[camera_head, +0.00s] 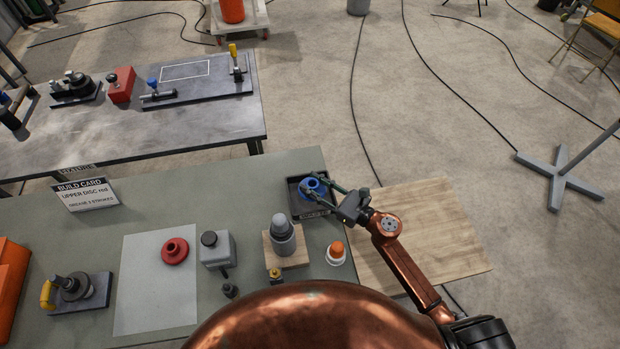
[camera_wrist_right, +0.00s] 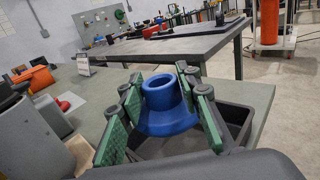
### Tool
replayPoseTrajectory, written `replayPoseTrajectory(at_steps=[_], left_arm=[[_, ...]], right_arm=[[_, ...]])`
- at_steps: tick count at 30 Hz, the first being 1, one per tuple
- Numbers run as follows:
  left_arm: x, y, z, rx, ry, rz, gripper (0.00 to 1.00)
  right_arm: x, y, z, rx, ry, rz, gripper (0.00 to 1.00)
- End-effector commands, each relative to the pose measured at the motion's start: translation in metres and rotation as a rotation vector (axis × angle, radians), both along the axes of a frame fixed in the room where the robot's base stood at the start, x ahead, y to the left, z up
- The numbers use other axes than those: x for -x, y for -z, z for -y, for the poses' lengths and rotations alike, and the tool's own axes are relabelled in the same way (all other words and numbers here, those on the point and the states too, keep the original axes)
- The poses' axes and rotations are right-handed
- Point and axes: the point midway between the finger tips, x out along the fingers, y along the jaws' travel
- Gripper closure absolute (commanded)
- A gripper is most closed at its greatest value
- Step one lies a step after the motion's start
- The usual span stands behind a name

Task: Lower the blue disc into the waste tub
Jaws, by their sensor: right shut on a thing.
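The blue disc (camera_head: 312,186), a flanged ring with a raised hub, is between the fingers of my right gripper (camera_head: 325,193). It also shows in the wrist view (camera_wrist_right: 165,108), upright, with green finger pads on both sides. My right gripper is shut on it. The dark waste tub (camera_head: 292,200) stands at the right end of the green table, and the disc shows within its outline. Its rim shows behind the disc in the wrist view (camera_wrist_right: 252,88). How far the disc is above the tub floor is hard to tell. My left gripper is not in view.
A red disc (camera_head: 175,251) lies on a pale mat (camera_head: 150,300). A grey post (camera_head: 283,235) stands on a wooden block near the tub, with an orange-topped white cup (camera_head: 336,253) beside it. A build card (camera_head: 86,194) stands at the left. A wooden board (camera_head: 440,235) is right of the table.

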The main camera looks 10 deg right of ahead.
Motion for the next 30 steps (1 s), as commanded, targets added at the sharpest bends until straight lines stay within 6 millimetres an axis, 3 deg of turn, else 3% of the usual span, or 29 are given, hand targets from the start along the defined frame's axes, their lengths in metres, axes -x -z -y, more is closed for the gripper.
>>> replayPoseTrajectory(at_steps=[3, 12, 20, 30], left_arm=[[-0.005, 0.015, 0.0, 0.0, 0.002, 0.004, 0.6], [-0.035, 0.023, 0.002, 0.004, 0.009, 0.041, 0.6], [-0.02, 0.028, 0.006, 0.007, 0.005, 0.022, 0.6], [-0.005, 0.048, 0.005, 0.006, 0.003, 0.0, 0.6]], right_arm=[[-0.018, 0.003, -0.003, 0.001, -0.138, 0.004, 1.0], [-0.026, -0.006, -0.002, -0.001, -0.3, 0.001, 1.0], [-0.025, 0.005, -0.002, -0.001, -0.302, 0.0, 1.0], [-0.025, 0.038, -0.003, 0.0, -0.303, 0.0, 1.0]])
